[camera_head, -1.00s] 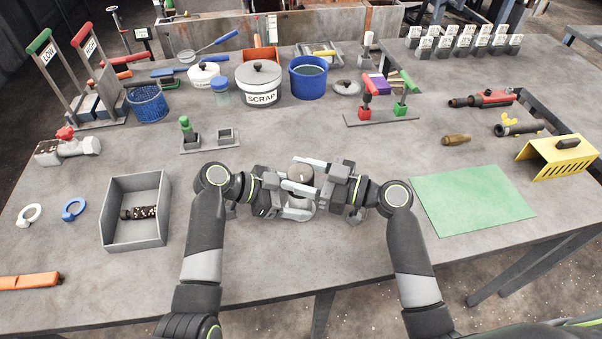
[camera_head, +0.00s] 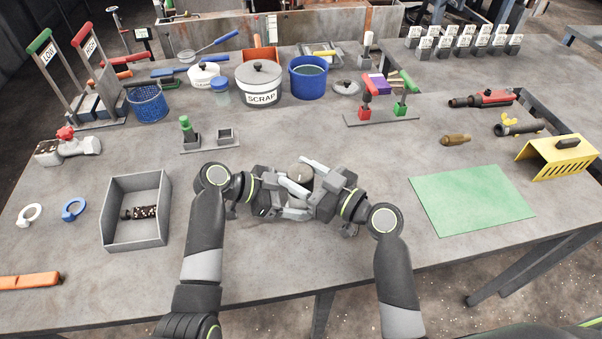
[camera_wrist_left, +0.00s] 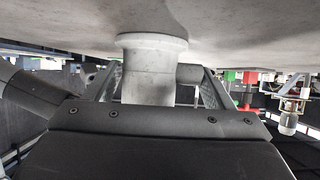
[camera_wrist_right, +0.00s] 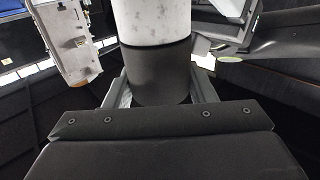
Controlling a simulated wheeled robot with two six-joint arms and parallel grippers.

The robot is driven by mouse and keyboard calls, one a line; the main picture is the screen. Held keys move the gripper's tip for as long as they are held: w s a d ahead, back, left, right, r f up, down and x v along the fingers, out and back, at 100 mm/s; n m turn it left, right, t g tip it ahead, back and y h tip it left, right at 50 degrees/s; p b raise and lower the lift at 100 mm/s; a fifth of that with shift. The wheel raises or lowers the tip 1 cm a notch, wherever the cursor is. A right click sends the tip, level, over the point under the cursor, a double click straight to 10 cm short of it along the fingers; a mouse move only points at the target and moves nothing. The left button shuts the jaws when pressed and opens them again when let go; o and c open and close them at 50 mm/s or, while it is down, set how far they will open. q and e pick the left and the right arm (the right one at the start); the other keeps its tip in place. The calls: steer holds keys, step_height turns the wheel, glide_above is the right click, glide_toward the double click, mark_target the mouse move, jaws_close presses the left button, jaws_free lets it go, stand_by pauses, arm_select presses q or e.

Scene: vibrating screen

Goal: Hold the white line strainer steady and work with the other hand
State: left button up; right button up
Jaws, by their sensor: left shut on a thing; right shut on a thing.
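The white line strainer (camera_head: 300,173) is between my two grippers at the front middle of the table, mostly hidden by them; only a pale rounded end shows in the head view. My left gripper (camera_head: 289,190) is shut on its body; the left wrist view shows a pale flanged cylinder (camera_wrist_left: 150,72) between the fingers. My right gripper (camera_head: 313,188) is shut on a dark grey cylindrical part (camera_wrist_right: 157,75), which adjoins a white speckled cylinder (camera_wrist_right: 155,20) in the right wrist view. I cannot tell whether the dark part is separate.
A grey open tray (camera_head: 148,240) with a dark, spotted part (camera_head: 138,213) stands to the left. A green mat (camera_head: 472,200) lies bare to the right. A scrap pot (camera_head: 260,85) and a blue bucket (camera_head: 308,77) stand behind. The table between them and my grippers is largely clear.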

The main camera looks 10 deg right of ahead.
steer(key=shift+f, duration=0.2)
steer(key=o, duration=1.3)
steer(key=shift+r, duration=0.1)
steer(key=n+g+y, duration=0.2)
steer(key=g, duration=0.1)
steer(key=n+g+y, duration=0.2)
steer(key=n+g, duration=0.1)
steer(key=g, duration=0.1)
steer(key=shift+w+n+g, duration=0.15)
steer(key=shift+n+g, duration=0.15)
steer(key=n+g+y, duration=0.1)
steer(key=n+g, duration=0.3)
steer(key=g, duration=0.2)
steer(key=shift+n+g+h, duration=0.3)
steer(key=shift+n+g, duration=1.2)
steer(key=shift+g, duration=0.9)
